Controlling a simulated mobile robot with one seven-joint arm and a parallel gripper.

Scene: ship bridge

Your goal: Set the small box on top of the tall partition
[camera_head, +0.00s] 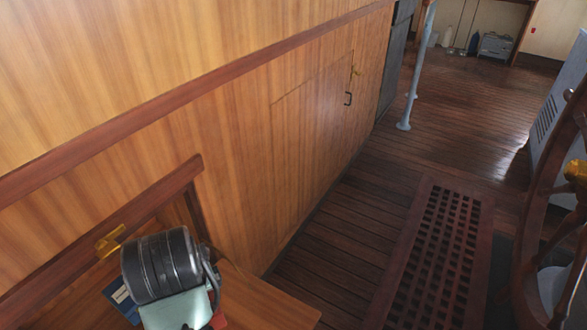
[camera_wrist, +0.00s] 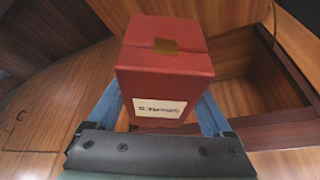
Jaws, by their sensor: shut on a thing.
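A small red box (camera_wrist: 165,62) with a strip of tan tape and a white label fills the middle of the wrist view. My gripper (camera_wrist: 155,100) is shut on it, with a blue finger along each side. In the head view my wrist is at the lower left, and only a small red patch (camera_head: 218,318), probably the box, shows beside it. A low wooden panel topped by a dark red-brown rail (camera_head: 150,205) stands behind my wrist. A longer rail (camera_head: 215,75) runs along the wooden wall above. I cannot tell which is the tall partition.
A wooden desk top (camera_head: 265,300) lies below my wrist, with a blue item (camera_head: 122,302) on it. An open wooden compartment (camera_wrist: 255,85) is at the right of the wrist view. A floor grating (camera_head: 440,245), pole (camera_head: 411,90) and wooden wheel (camera_head: 530,230) stand right; planked floor lies between.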

